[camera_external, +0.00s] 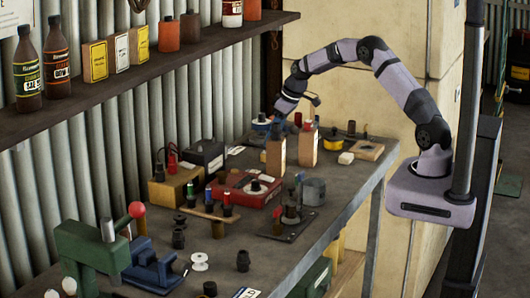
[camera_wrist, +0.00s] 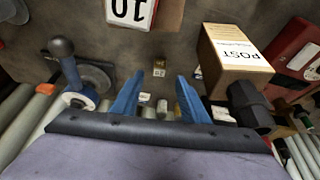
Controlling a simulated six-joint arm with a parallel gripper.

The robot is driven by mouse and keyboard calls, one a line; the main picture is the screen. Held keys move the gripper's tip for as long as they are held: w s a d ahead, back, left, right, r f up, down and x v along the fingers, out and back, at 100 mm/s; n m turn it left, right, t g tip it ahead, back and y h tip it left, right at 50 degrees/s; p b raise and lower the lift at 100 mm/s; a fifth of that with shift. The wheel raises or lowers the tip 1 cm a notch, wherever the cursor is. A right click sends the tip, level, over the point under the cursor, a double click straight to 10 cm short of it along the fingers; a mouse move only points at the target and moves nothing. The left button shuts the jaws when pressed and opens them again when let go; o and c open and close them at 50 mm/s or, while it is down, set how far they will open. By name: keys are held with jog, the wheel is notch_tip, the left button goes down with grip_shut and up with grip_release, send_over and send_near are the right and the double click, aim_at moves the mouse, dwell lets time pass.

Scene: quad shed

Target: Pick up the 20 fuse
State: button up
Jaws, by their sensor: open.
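My gripper (camera_wrist: 160,76) is open in the wrist view, its two blue fingers spread apart and pointing at the bench top. Several small pieces lie in or near the gap. A small piece with a pale marked face (camera_wrist: 159,73) lies between the fingertips. A pale piece (camera_wrist: 144,97) and a short cylinder (camera_wrist: 162,107) lie nearer the palm. Another small labelled piece (camera_wrist: 197,72) lies outside the right finger, beside a box. I cannot read a 20 on any of them, so I cannot tell which is the 20 fuse. In the external view these pieces are not clear.
A cardboard box marked POST (camera_wrist: 233,50) stands right of the fingers, with a black knob (camera_wrist: 250,104) in front. A blue-grey device (camera_wrist: 88,76) stands left.

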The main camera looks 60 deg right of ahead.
aim_at(264, 157)
jog(key=shift+w+f+p, duration=0.25)
jog(key=shift+f+p, duration=0.4)
jog(key=shift+p, duration=0.1)
jog(key=shift+p+x, duration=0.8)
jog(key=shift+x, duration=1.05)
grip_shut()
